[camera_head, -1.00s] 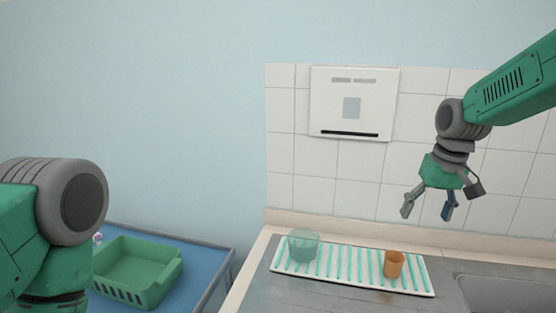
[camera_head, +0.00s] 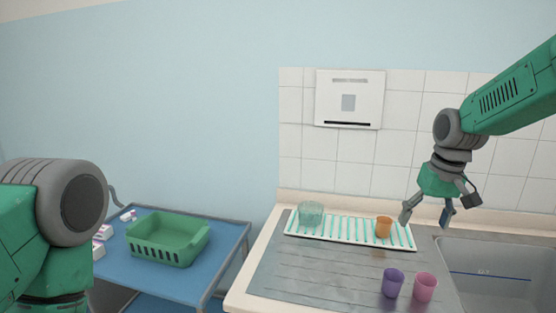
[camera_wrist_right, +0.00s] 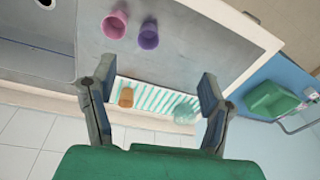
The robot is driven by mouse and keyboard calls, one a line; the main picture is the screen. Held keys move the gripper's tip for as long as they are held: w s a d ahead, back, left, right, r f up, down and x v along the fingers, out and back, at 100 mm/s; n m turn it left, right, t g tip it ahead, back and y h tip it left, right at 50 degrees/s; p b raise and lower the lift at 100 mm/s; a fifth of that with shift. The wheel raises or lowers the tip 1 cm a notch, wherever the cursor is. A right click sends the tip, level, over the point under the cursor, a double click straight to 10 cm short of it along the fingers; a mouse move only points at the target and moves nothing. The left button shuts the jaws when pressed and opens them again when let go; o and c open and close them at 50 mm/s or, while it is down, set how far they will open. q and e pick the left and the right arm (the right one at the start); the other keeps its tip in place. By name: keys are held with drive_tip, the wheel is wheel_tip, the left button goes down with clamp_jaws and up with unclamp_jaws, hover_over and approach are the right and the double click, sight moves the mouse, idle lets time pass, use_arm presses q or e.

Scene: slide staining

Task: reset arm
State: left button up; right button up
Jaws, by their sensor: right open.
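My right gripper (camera_head: 428,214) is open and empty, raised near the tiled wall above the sink side of the counter. In the right wrist view its two fingers (camera_wrist_right: 155,93) are spread wide with nothing between them touching. My left arm shows at the left edge of the head view, but its gripper is out of view. A purple cup (camera_head: 392,282) and a pink cup (camera_head: 425,287) stand on the metal drainboard (camera_head: 310,270).
A sink (camera_head: 490,270) lies to the right. A blue cart (camera_head: 215,245) at the left holds a green basket (camera_head: 168,238) and small white items (camera_head: 103,232). A white dispenser (camera_head: 350,99) hangs on the tiles. The drainboard's front left is clear.

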drive_tip(key=s+a+f+b, duration=0.1)
drive_tip(key=s+f+b, duration=0.3)
drive_tip(key=f, duration=0.8)
drive_tip(key=s+a+f+b, duration=0.15)
drive_tip(key=s+f, duration=0.45)
drive_tip(key=f, duration=0.6)
drive_tip(key=s+a+f+b, duration=0.1)
drive_tip(key=s+f+b, duration=0.3)
drive_tip(key=f, duration=0.7)
use_arm(q)
wheel_tip(320, 180, down, 17)
drive_tip(key=b, duration=0.6)
drive_tip(key=shift+w+a+r, duration=0.2)
drive_tip(key=shift+w+a, duration=0.1)
drive_tip(key=shift+w, duration=0.05)
use_arm(e)
drive_tip(key=s+f, duration=0.7)
drive_tip(key=s, duration=0.5)
drive_tip(key=s+f+n, duration=0.1)
drive_tip(key=s+f, duration=0.6)
drive_tip(key=s, duration=0.5)
drive_tip(key=shift+a+g+h, duration=0.35)
drive_tip(key=shift+g+h, duration=0.05)
